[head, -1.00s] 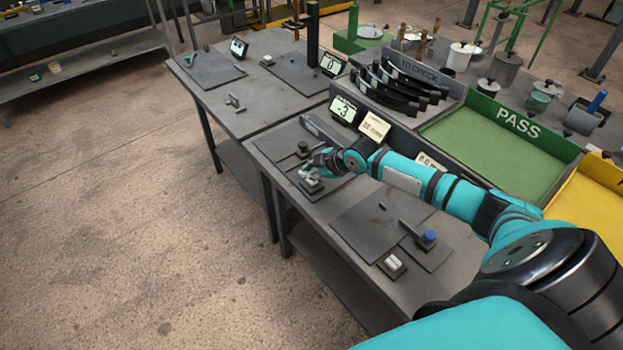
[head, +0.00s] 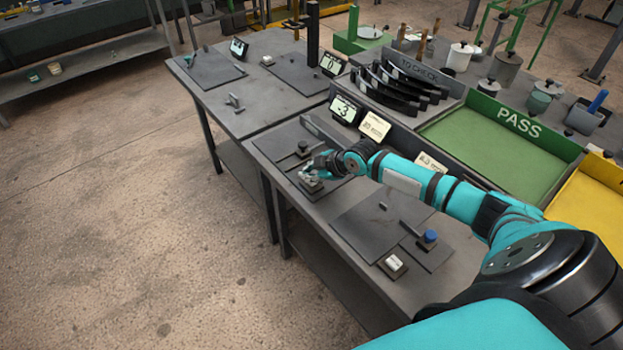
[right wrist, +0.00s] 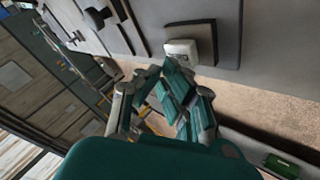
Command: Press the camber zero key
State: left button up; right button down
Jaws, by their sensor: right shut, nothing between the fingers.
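A small white key (right wrist: 181,48) on a dark base (right wrist: 212,44) shows in the right wrist view, right at the fingertips of my right gripper (right wrist: 176,72). The fingers are shut with nothing between them; I cannot tell whether they touch the key. In the head view my right gripper (head: 310,176) is low over the key's dark base (head: 313,188), at the front of a dark plate on the bench, and hides most of the key. The display (head: 344,109) behind that plate reads -3. My left gripper is not in view.
A second white key (head: 393,262) sits near the front edge, beside a plate with a blue knob (head: 429,236). Dark curved springs (head: 400,88) stand in the TO CHECK rack. A green PASS tray (head: 497,150) and a yellow tray (head: 590,205) lie behind my arm.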

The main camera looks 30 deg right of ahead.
jog(key=shift+f+b, duration=0.4)
jog(key=shift+f, duration=0.15)
dwell(0.6)
jog(key=shift+r+p, duration=0.8)
jog(key=shift+r, duration=0.2)
notch_tip(320, 180, up, 5)
jog(key=p, duration=0.4)
dwell(0.5)
